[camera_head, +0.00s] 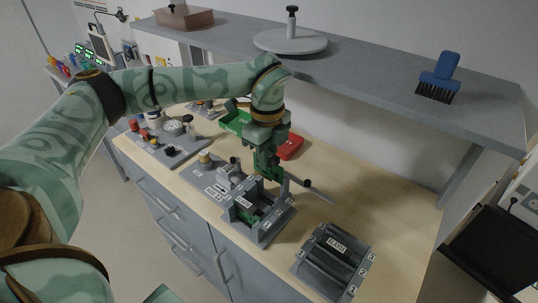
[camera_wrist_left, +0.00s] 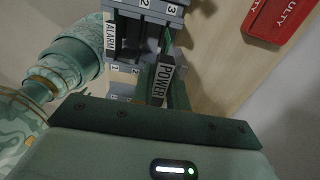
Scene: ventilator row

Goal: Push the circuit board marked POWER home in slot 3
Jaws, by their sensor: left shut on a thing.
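The slotted rack (camera_head: 262,228) stands on the wooden bench and also shows in the left wrist view (camera_wrist_left: 126,88), with numbered slots. A board marked ALARM (camera_wrist_left: 110,38) sits in it at the left, by the number 1. The board marked POWER (camera_wrist_left: 162,82) is upright at the rack's right side, beyond number 2, in line with the third slot; how deep it sits I cannot tell. My left gripper (camera_head: 268,170) points down over the rack's back end, shut on the POWER board. Its fingertips are largely hidden. My right gripper is out of view.
A red tray marked FAULTY (camera_head: 290,147) and a green tray (camera_head: 236,122) lie behind. A grey shelf (camera_head: 365,72) hangs over the back.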

